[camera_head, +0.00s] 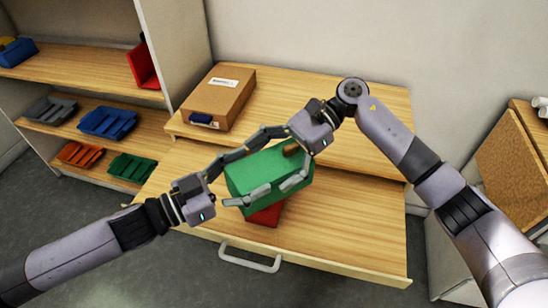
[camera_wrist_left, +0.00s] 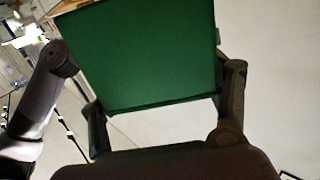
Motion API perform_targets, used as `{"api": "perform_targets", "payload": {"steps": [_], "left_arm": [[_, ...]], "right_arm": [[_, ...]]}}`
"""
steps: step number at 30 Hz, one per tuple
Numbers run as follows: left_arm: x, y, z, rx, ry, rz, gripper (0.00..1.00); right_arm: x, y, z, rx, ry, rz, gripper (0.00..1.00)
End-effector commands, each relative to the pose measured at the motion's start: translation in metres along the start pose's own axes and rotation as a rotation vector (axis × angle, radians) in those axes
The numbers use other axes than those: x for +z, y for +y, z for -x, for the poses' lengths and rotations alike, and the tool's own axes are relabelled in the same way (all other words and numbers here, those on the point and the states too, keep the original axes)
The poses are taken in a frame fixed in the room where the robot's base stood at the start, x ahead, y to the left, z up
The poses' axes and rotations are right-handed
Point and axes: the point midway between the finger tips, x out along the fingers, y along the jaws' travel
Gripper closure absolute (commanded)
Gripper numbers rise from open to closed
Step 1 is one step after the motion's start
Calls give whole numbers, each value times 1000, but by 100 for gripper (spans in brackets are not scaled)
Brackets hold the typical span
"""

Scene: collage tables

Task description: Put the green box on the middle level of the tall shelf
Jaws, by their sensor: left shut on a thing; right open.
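The green box (camera_head: 262,180) is above the wooden table, over a red object. My left gripper (camera_head: 250,173) is shut on the green box, with its fingers along the box's sides. In the left wrist view the green box (camera_wrist_left: 145,50) fills the space between the fingers. My right gripper (camera_head: 275,165) is open, its fingers spread around the box's right end. The tall shelf (camera_head: 85,70) stands at the left; its visible levels hold coloured items. Whether the box touches the red object is hidden.
A red object (camera_head: 265,216) lies under the green box. A cardboard box (camera_head: 215,97) stands on the raised back board. Grey (camera_head: 50,109) and blue (camera_head: 107,122) trays sit on a shelf level, with orange (camera_head: 80,153) and green (camera_head: 132,167) trays below. The table's right side is clear.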

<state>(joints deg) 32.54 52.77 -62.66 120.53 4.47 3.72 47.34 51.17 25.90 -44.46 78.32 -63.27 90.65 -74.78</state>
Motion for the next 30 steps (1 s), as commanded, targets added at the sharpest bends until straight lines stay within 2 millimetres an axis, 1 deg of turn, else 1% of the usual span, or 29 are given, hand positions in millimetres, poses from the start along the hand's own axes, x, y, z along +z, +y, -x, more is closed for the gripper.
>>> {"api": "perform_targets", "payload": {"steps": [3, 4, 27, 28, 30], "left_arm": [[-1, 0, 0, 1, 1, -1, 74], [-1, 0, 0, 1, 1, -1, 74], [-2, -1, 0, 0, 3, -3, 74], [-2, -1, 0, 0, 3, -3, 28], [-2, 0, 0, 0, 3, -3, 23]], "right_arm": [[0, 0, 0, 0, 0, 0, 5], [0, 0, 0, 0, 0, 0, 6], [0, 0, 0, 1, -1, -3, 58], [0, 0, 0, 1, -2, -2, 58], [0, 0, 0, 1, -2, -2, 59]]}}
